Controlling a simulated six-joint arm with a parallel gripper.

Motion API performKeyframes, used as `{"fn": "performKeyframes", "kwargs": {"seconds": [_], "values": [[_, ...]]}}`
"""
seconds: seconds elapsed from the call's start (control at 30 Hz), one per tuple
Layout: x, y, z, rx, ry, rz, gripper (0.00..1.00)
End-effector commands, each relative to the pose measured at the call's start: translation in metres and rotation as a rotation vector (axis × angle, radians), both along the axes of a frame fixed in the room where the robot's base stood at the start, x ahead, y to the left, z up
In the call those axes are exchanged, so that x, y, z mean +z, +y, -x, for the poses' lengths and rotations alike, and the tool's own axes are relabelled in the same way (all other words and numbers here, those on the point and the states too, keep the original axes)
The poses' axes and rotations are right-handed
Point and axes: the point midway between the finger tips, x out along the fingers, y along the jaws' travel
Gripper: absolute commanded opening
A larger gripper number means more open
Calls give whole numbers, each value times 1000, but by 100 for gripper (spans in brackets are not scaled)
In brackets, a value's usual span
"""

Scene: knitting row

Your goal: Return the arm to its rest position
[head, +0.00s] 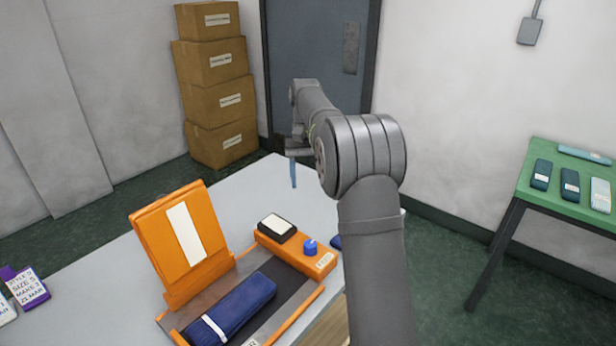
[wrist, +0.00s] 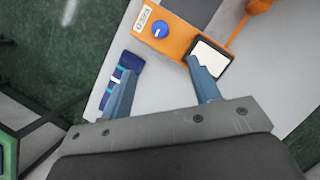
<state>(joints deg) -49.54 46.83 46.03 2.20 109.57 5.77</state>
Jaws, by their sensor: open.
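My gripper (wrist: 160,95) shows in the wrist view with its two blue fingers spread wide and nothing between them. In the head view my gripper (head: 293,170) hangs over the far part of the grey table (head: 262,190), pointing down, partly hidden by my own arm. The arm stretches up and forward from the lower right of the head view.
An orange device (head: 190,245) with a raised lid holds a dark blue knitted roll (head: 232,308). Its side block bears a blue knob (head: 310,248) and a black-framed pad (head: 277,228). A blue item (wrist: 121,87) lies beside it. Stacked boxes (head: 218,90) and a green table (head: 560,180) stand apart.

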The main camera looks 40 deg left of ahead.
Motion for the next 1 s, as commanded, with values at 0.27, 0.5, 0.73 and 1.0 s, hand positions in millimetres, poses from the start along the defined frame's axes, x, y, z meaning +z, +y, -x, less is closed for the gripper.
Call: {"fn": "performKeyframes", "kwargs": {"seconds": [0.27,0.5,0.73,1.0], "values": [[0,0,0,0,0,0,56],[-1,0,1,0,0,0,56],[-20,-6,6,0,2,2,56],[-66,-19,20,0,3,3,56]]}}
